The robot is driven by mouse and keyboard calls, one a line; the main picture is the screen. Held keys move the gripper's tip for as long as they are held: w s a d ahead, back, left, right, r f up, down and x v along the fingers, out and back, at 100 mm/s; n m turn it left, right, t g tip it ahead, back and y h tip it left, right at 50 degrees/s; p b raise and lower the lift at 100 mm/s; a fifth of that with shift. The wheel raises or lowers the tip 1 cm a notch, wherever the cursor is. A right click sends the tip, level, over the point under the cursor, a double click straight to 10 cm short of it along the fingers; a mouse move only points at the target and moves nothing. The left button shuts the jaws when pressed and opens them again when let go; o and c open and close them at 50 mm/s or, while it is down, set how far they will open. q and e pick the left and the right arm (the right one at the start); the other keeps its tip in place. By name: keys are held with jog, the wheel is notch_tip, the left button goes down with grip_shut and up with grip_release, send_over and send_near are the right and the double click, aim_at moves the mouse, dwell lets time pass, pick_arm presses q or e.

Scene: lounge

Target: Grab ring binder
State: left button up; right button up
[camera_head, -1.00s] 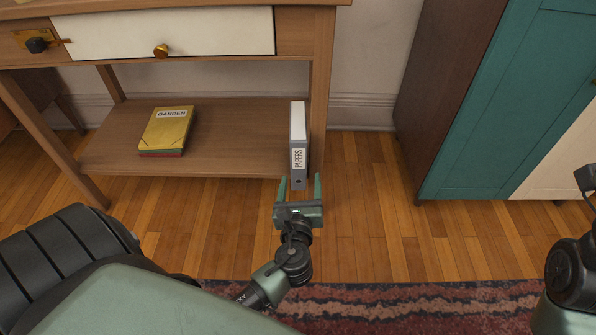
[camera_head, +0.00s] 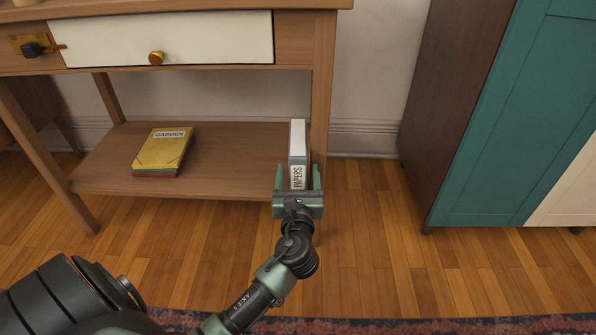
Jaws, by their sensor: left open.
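The ring binder (camera_head: 298,142) is grey and white with a "PAPERS" label on its spine. It stands upright on the right end of the table's lower shelf (camera_head: 225,165), beside the right front leg. My left gripper (camera_head: 298,178) is open, with one finger on each side of the binder's spine. Its palm hides the lower part of the spine. I cannot tell whether the fingers touch the binder. My right gripper does not show.
The table's right leg (camera_head: 321,100) is close to the binder. A teal and brown cabinet (camera_head: 500,130) stands at the right. The wooden floor (camera_head: 370,230) between is clear.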

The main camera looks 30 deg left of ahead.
pick_arm(q)
grip_shut()
jog(key=shift+r, duration=0.15)
